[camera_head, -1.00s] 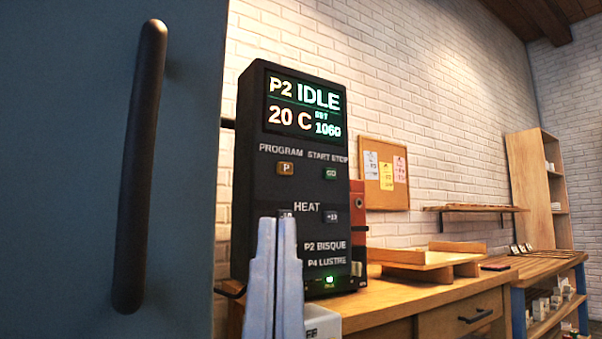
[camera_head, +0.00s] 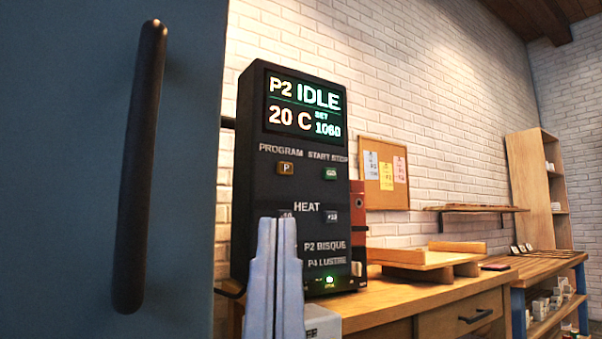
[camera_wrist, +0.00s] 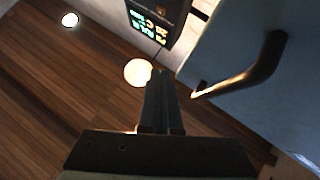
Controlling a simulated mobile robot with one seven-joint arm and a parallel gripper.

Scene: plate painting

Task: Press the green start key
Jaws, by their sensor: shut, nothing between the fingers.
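The green start key (camera_head: 330,173) sits on the right of the black control panel (camera_head: 270,240), under the label START STOP. The panel display (camera_head: 303,107) reads P2 IDLE, 20 C, set 1060. My gripper (camera_head: 276,222) is shut and empty, its fingers pointing up in front of the panel's lower part. Its tips are below and left of the green key and partly cover the left HEAT key. How far they are from the panel is hard to tell. In the wrist view the fingers (camera_wrist: 160,75) point toward the panel display (camera_wrist: 150,25), which appears upside down; the key is not visible there.
A blue-grey door (camera_head: 60,170) with a long black handle (camera_head: 140,165) stands close on the left. An orange P key (camera_head: 286,168) is left of the green key. A wooden bench (camera_head: 420,298) with a wooden tray (camera_head: 425,260) extends right. A corkboard (camera_head: 385,175) hangs behind.

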